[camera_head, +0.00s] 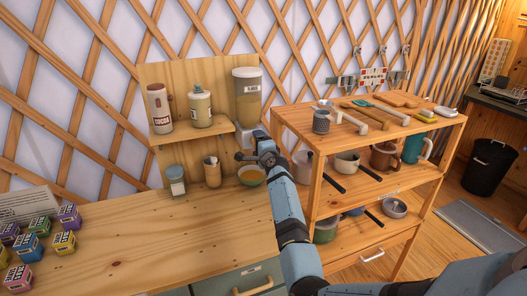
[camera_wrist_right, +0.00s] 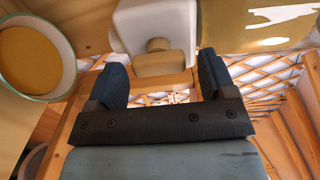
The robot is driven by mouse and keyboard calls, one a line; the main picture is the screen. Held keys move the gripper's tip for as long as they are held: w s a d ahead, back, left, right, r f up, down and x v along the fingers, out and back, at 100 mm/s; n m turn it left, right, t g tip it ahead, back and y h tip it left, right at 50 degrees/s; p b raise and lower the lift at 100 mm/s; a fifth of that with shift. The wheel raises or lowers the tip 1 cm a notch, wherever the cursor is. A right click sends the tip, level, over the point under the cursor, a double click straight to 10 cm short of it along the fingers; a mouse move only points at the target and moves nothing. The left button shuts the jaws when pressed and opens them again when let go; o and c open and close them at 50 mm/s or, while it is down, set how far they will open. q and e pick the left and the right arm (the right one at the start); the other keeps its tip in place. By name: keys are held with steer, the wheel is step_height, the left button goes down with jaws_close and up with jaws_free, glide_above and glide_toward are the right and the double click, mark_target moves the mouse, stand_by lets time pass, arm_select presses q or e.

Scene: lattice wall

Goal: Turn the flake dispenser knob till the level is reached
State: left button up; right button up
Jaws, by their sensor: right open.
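The flake dispenser (camera_head: 247,92) is a clear container of tan flakes with a pale lower body, at the right end of the wall shelf. In the right wrist view its pale body (camera_wrist_right: 155,22) is at the top, with a small knob (camera_wrist_right: 158,46) facing my right gripper (camera_wrist_right: 162,80). That gripper is open and empty, its fingers on either side of the knob and apart from it. In the head view my right gripper (camera_head: 252,147) hides the knob. A bowl (camera_head: 251,183) holding tan flakes stands below; it also shows in the right wrist view (camera_wrist_right: 70,68). My left gripper is out of view.
A cocoa tin (camera_head: 159,112) and a cream canister (camera_head: 200,109) share the shelf. A jar (camera_head: 175,180) and a brown cup (camera_head: 212,173) stand below. A wooden rack (camera_head: 290,125) with pots is close right of my arm.

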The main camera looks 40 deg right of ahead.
steer(key=v, duration=1.3)
steer(key=shift+s, duration=0.2)
steer(key=shift+a, duration=0.1)
steer(key=shift+c, duration=1.3)
steer(key=shift+r+n, duration=0.15)
steer(key=shift+n, duration=0.55)
steer(key=c, duration=0.3)
steer(key=w+n, duration=0.4)
steer(key=n, duration=0.1)
steer(key=w+d+n, duration=0.1)
steer(key=w+n, duration=0.3)
steer(key=n, duration=0.2)
steer(key=w+d+n+p, duration=0.1)
steer(key=w+n, duration=0.4)
steer(key=shift+d+r+n, duration=0.1)
steer(key=shift+r+n, duration=0.05)
steer(key=shift+n, duration=0.15)
steer(key=shift+c, duration=0.2)
